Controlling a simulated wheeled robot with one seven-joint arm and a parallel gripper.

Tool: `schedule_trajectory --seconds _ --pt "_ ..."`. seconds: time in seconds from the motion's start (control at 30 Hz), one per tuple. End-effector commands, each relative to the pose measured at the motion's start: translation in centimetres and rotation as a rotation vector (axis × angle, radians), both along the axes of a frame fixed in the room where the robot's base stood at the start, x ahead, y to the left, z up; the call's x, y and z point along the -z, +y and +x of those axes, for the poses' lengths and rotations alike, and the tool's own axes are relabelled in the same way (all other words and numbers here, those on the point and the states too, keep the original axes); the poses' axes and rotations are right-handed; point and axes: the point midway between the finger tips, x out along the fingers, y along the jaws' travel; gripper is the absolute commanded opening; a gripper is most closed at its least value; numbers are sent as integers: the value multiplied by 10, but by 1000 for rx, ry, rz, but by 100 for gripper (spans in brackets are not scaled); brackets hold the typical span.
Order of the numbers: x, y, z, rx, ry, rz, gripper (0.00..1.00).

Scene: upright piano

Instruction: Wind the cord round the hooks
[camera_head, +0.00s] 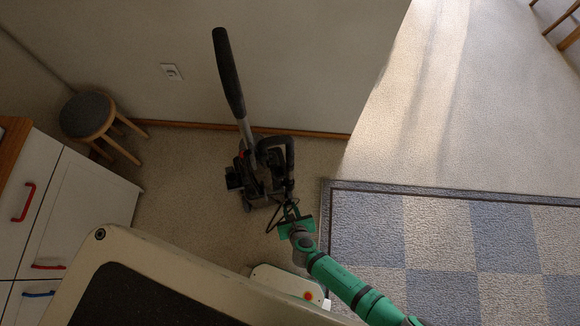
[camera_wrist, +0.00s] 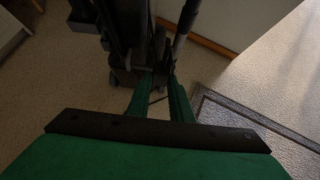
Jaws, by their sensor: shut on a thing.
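A dark upright vacuum cleaner (camera_head: 262,172) with a long black handle stands on the carpet near the wall. A thin black cord (camera_head: 272,218) hangs in a loop at its lower right, beside my gripper. My green gripper (camera_head: 291,212) is at the vacuum's lower right side, shut on the cord. In the wrist view, the gripper's two green fingers (camera_wrist: 158,95) point toward the vacuum's dark body (camera_wrist: 125,40), and a thin dark line of cord (camera_wrist: 158,100) shows between them. The hooks cannot be made out against the dark body.
A round stool (camera_head: 88,115) and white cabinets (camera_head: 70,205) with coloured handles stand at left. A wall outlet (camera_head: 172,72) is behind the vacuum. A checked rug (camera_head: 440,240) lies at right. Bare carpet (camera_head: 180,180) is free left of the vacuum.

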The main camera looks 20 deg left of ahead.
Motion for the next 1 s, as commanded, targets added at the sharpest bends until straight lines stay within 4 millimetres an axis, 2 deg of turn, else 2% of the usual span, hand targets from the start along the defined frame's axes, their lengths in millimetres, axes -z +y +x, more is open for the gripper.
schedule_trajectory --seconds 0.03,0.2,0.5,1.0 --pt "13 0 0 4 1 -1 0" --pt "52 0 0 4 2 -1 0" --pt "108 1 0 5 3 1 0" --pt "147 1 -1 1 4 -1 0"
